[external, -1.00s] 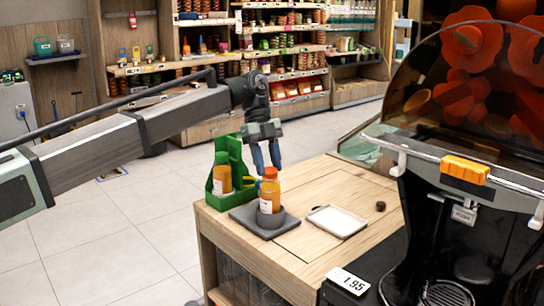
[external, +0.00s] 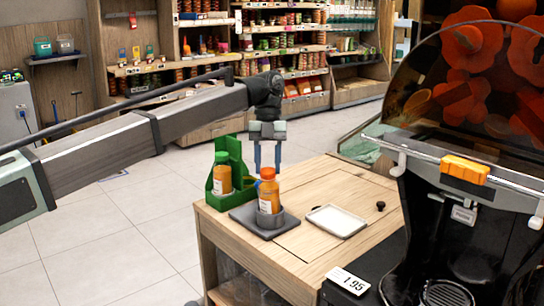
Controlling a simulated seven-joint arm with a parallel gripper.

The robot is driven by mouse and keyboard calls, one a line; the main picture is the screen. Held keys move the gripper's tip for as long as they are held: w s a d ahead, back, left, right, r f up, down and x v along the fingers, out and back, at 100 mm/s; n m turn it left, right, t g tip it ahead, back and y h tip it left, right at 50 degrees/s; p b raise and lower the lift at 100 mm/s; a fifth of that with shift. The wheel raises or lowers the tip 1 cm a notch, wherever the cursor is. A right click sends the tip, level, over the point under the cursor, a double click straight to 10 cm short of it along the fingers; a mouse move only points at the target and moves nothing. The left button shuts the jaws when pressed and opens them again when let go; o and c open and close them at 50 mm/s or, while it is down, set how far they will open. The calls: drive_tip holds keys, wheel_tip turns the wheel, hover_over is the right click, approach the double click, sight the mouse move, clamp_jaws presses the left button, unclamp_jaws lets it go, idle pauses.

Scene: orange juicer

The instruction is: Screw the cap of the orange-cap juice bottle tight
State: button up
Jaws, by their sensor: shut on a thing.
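The orange-cap juice bottle (external: 268,197) stands upright in a round grey holder (external: 271,220) on a dark square base. Its orange cap (external: 268,173) is on top of the neck. My gripper (external: 267,172) points straight down from above, with one blue finger on each side of the cap. It is shut on the cap. Whether there is a gap between cap and neck is too small to tell.
A green carrier (external: 232,160) stands just left of the holder, with a green-capped juice bottle (external: 222,180) in it. A white tray (external: 337,221) and a small dark knob (external: 380,205) lie to the right. The large juicer (external: 460,215) fills the right side.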

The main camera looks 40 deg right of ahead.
drive_tip(key=shift+s+a+m, duration=0.1)
drive_tip(key=shift+m, duration=0.5)
drive_tip(key=o, duration=1.6)
drive_tip(key=shift+c, duration=0.2)
drive_tip(key=shift+r, duration=0.1)
